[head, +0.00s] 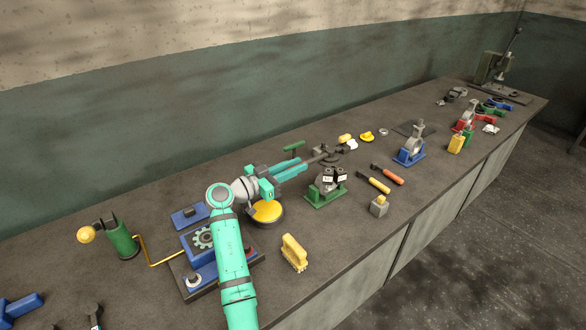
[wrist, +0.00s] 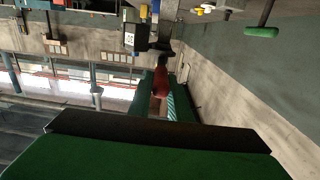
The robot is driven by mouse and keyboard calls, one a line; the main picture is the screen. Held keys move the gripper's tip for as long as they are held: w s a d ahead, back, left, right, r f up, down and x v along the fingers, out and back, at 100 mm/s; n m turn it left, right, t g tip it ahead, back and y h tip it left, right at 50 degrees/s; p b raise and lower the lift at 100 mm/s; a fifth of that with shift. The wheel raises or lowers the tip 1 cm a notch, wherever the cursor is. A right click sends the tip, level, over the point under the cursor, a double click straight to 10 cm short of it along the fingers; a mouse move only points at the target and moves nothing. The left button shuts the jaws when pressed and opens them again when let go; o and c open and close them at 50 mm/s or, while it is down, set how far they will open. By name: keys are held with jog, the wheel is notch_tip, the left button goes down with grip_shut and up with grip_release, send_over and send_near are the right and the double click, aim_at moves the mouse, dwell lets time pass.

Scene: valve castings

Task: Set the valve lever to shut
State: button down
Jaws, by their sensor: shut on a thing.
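My gripper (head: 290,171) reaches across the bench, its teal fingers close together. In the wrist view the fingers (wrist: 163,100) are shut on a red grip (wrist: 160,84), which I take to be the valve lever's handle. A dark grey part runs on beyond it. In the head view the grip is hidden by the fingers. The valve casting (head: 325,190) sits on a green base just right of the gripper, with two dark blocks bearing white labels. One labelled dark block (wrist: 131,38) also shows in the wrist view. The labels are too small to read.
A green-handled bar (head: 293,146) stands close behind the gripper; its handle (wrist: 262,31) shows in the wrist view. A yellow disc (head: 267,211) lies below my wrist. The front bench edge is fairly clear.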

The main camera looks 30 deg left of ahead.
jog(key=shift+f, duration=0.3)
jog(key=c, duration=1.6)
grip_release()
jog(key=shift+w, duration=0.1)
jog(key=shift+c, duration=0.2)
jog(key=shift+r, duration=0.1)
jog(key=v, duration=1)
jog(key=shift+s, duration=0.3)
jog(key=shift+w+a, duration=0.1)
jog(key=shift+a, duration=0.05)
